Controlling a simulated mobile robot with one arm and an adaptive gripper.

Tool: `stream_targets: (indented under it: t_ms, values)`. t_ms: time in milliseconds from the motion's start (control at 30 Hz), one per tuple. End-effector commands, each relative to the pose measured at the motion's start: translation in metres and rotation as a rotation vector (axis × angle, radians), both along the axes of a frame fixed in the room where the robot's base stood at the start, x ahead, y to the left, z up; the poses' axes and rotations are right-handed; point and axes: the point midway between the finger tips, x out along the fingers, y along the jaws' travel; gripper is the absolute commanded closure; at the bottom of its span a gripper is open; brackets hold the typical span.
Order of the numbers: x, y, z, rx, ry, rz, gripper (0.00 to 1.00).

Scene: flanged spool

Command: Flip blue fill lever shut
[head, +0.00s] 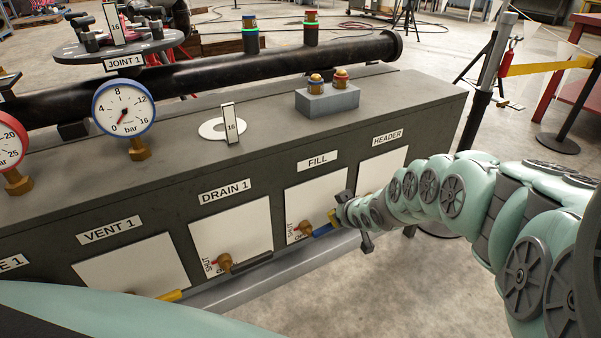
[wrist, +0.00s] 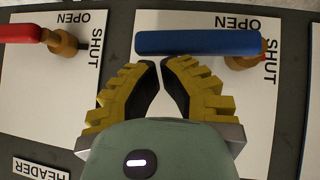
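The blue fill lever (head: 324,230) lies about horizontal on the white FILL panel (head: 300,198), pointing right from its brass pivot (head: 304,228). In the wrist view, which is upside down, the blue lever (wrist: 195,43) runs left from its pivot (wrist: 246,52), with OPEN and SHUT printed beside that pivot. My gripper (head: 335,217) is at the panel, beside the lever's free part. In the wrist view my gripper (wrist: 160,62) has its yellow-backed fingertips nearly together just short of the lever, with nothing between them. Whether they touch the lever is unclear.
A red lever (wrist: 22,33) sits on the neighbouring HEADER panel, beyond the gripper. The DRAIN 1 dark lever (head: 250,262) and VENT 1 yellow lever (head: 170,296) are to the left. A grey ledge (head: 225,290) runs below the panels. Open floor lies in front.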

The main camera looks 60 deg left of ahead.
Motion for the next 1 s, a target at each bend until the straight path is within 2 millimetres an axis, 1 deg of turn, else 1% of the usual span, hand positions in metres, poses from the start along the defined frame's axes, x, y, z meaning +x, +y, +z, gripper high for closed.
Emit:
stream_targets:
  t_ms: [33,100,800,900,1000]
  values:
    - [0.002,-0.001,-0.005,-0.001,0.0,-0.002,1.0]
    - [0.002,-0.001,-0.007,-0.001,0.001,-0.001,1.0]
    - [0.004,-0.004,-0.012,-0.009,0.003,-0.003,1.0]
    - [0.004,-0.003,-0.009,-0.01,0.003,-0.003,1.0]
    - [0.004,-0.001,0.001,-0.008,0.002,-0.003,1.0]
